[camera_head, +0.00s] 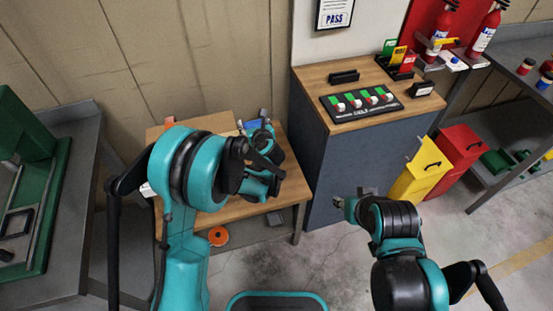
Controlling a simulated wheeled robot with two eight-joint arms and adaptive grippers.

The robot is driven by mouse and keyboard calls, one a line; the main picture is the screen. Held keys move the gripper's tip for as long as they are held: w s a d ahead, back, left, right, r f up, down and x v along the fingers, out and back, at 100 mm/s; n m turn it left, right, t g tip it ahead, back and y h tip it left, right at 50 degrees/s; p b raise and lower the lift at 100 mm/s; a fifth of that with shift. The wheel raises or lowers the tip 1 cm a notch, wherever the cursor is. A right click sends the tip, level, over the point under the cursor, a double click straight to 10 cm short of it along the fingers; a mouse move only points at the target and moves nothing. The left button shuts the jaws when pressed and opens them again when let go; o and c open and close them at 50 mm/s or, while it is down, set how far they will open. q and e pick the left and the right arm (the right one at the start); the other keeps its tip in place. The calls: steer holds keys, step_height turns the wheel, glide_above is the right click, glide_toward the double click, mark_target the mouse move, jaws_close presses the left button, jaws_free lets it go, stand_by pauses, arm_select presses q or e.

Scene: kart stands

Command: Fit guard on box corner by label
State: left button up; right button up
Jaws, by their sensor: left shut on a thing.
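My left gripper (252,125) is over the right part of the low wooden bench (290,188), with its fingertips pointing to the back. It is shut on a small blue piece, probably the guard (252,124), largely hidden by the fingers. A tan surface (215,122) at the bench's back left may be the box's top; my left arm covers much of it, and I cannot make out its corners. A small white patch (147,189), perhaps a label, shows at its left. My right gripper (352,199) is apart from the bench, low before the grey cabinet; its jaw gap is unclear.
An orange item (169,122) is at the bench's back left, and an orange ring (218,236) lies below. The wood-topped cabinet (362,108) stands right of the bench. Yellow (419,172) and red (460,148) bins stand further right. The floor before the cabinet is clear.

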arm_select(q)
steer(key=w+d+f+b, duration=0.1)
steer(key=w+d+f, duration=0.1)
steer(key=f, duration=0.4)
steer(key=w+d+f, duration=0.3)
steer(key=f, duration=0.4)
steer(key=w+d+f+b, duration=0.1)
steer(key=w+d+f, duration=0.1)
steer(key=f, duration=0.4)
steer(key=shift+w+d+f+b, duration=0.15)
steer(key=shift+w+f+b, duration=0.1)
steer(key=shift+f+b, duration=0.15)
step_height(320, 180, down, 3)
steer(key=shift+f+b, duration=0.1)
steer(key=shift+b, duration=0.55)
steer(key=shift+f, duration=0.1)
steer(key=shift+f, duration=0.15)
steer(key=o, duration=0.8)
steer(key=shift+o, duration=0.2)
